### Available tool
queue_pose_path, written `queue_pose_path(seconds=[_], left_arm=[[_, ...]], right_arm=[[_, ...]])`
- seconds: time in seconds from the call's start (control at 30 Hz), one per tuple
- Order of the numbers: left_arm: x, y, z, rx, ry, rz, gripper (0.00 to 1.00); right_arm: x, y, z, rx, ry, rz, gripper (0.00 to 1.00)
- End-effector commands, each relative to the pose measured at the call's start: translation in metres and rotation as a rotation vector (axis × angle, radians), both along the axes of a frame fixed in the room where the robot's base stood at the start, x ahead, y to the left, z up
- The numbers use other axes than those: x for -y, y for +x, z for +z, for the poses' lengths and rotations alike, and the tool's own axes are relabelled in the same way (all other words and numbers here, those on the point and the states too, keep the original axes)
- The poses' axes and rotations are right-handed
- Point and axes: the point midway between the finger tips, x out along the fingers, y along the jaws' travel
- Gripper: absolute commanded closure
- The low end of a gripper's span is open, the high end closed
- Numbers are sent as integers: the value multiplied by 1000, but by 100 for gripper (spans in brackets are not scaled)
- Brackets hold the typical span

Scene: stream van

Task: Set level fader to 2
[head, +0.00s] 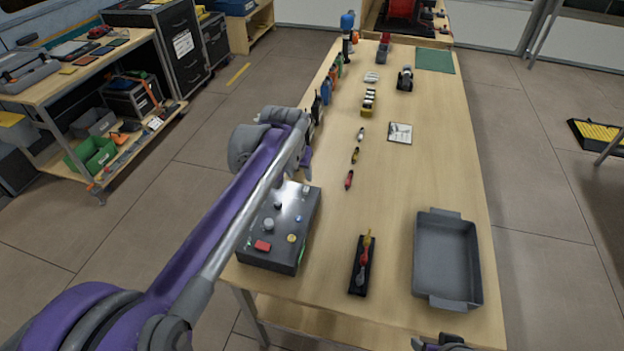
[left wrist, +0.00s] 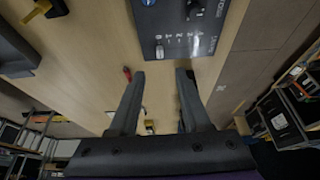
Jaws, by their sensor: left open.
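A dark control box (head: 262,262) sits on the near left corner of the long wooden table. Its top carries knobs, a red button and a small pale fader cap (head: 306,189) near the far edge. In the left wrist view the panel (left wrist: 205,35) shows a row of scale marks, with the pale fader cap (left wrist: 159,51) at one end; the numbers are too small to read surely. My left gripper (left wrist: 160,76) is open and empty, its fingertips just short of the panel edge, with the cap between their lines.
A grey tray (head: 422,262) and a black holder (head: 354,283) with a red and yellow tool stand right of the box. Small connectors, bottles and a white card (head: 400,133) lie farther back. A shelf bench (head: 75,85) stands at the left.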

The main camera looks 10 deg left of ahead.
Motion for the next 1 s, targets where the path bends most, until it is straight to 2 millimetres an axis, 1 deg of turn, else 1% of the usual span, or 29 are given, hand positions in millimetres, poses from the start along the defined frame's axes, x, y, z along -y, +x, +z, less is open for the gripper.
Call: queue_pose_path(seconds=[0.07,0.17,0.27,0.5,0.6,0.7,0.8,1.0], left_arm=[[0,6,0,-1,0,-1,52],[0,10,-9,-1,0,-1,52],[0,16,-24,-1,0,-1,52],[1,33,-66,-1,0,-1,52],[1,39,-81,-1,0,0,52],[1,43,-91,-1,0,0,52],[1,46,-97,-1,0,0,52],[1,46,-99,-1,0,0,52]], right_arm=[[0,0,2,1,0,0,38],[0,0,1,0,0,0,38],[0,0,-1,0,0,0,38],[0,-1,-3,-1,0,0,38],[0,-1,-4,-2,0,0,38],[0,-1,-4,-2,0,0,38],[0,-1,-5,-2,0,0,38],[0,-1,-5,-2,0,0,38]])
